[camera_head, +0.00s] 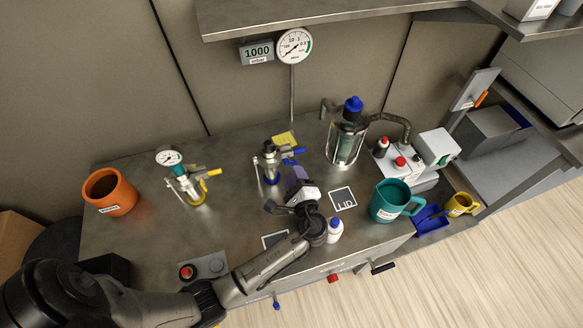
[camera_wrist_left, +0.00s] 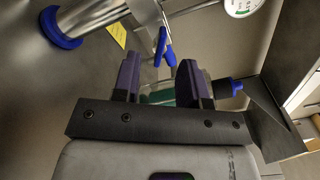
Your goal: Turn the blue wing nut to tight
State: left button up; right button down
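The blue wing nut (camera_head: 291,152) sits on the right side of a small metal fitting (camera_head: 270,163) with a blue ring at its foot, in the middle of the bench. In the left wrist view the blue wing nut (camera_wrist_left: 164,47) lies just beyond the fingertips, in line with the gap between them. My left gripper (camera_head: 294,176) is close in front of the fitting. Its purple fingers (camera_wrist_left: 158,70) are apart with nothing clearly between them; the nut appears untouched. My right gripper is in neither view.
A similar yellow-footed fitting (camera_head: 186,185) with a gauge stands to the left, beside an orange pot (camera_head: 109,192). A glass vessel (camera_head: 347,142) with a blue cap stands behind right. A teal mug (camera_head: 391,201) and a small white bottle (camera_head: 335,231) are to the right.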

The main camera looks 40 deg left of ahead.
aim_at(290, 165)
pick_arm(q)
jog(key=shift+x, duration=1.75)
jog(key=shift+c, duration=0.3)
grip_shut()
